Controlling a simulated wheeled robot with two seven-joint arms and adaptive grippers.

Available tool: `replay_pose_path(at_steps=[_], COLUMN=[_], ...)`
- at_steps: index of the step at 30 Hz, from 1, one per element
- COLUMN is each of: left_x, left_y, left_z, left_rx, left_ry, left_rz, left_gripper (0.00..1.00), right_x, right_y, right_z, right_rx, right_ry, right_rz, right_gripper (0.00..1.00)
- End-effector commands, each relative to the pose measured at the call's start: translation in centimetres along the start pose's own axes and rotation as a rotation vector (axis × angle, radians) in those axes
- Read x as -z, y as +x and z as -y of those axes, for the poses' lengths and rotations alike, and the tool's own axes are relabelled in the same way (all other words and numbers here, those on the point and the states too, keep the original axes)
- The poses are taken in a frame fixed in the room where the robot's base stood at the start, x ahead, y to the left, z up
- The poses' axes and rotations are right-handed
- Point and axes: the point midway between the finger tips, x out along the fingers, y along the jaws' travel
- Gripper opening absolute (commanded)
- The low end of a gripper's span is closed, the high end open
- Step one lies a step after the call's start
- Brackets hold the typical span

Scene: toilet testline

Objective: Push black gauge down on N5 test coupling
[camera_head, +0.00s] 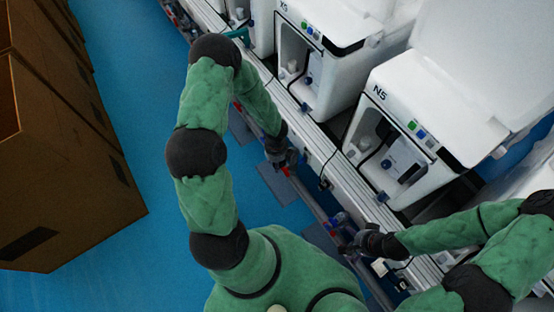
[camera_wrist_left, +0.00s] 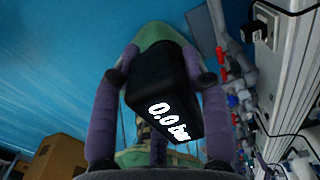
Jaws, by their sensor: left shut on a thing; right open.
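The black gauge (camera_wrist_left: 165,88) shows "0.0 bar" in the left wrist view, between the purple fingers of my left gripper (camera_wrist_left: 160,62), which is shut on it. In the head view my left gripper (camera_head: 280,156) is at the pipe rail in front of the white units, left of the N5 unit (camera_head: 392,140). The gauge is too small to make out there. My right gripper (camera_head: 350,243) is open beside the rail, below and left of the N5 unit, near blue and red fittings (camera_head: 338,219). I cannot tell which fitting is the N5 test coupling.
The pipe (camera_wrist_left: 228,85) with red handles runs right of the gauge in the left wrist view. The X5 unit (camera_head: 315,60) stands beyond the rail. Brown boxes (camera_head: 70,170) stand at the left, with clear blue floor (camera_head: 130,70) between them and my left arm.

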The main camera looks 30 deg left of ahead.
Motion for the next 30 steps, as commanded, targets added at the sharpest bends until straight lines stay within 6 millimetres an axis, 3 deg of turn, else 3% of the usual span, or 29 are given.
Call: replay_pose_path(at_steps=[30], left_x=[0.0], left_y=[-3.7], left_z=[0.1], left_rx=[0.000], left_ry=[0.000], left_rz=[0.001], left_gripper=[0.09], right_x=[-0.1], right_y=[-3.1], right_z=[1.1], right_rx=[0.000], right_ry=[0.000], right_rz=[0.000], right_gripper=[1.00])
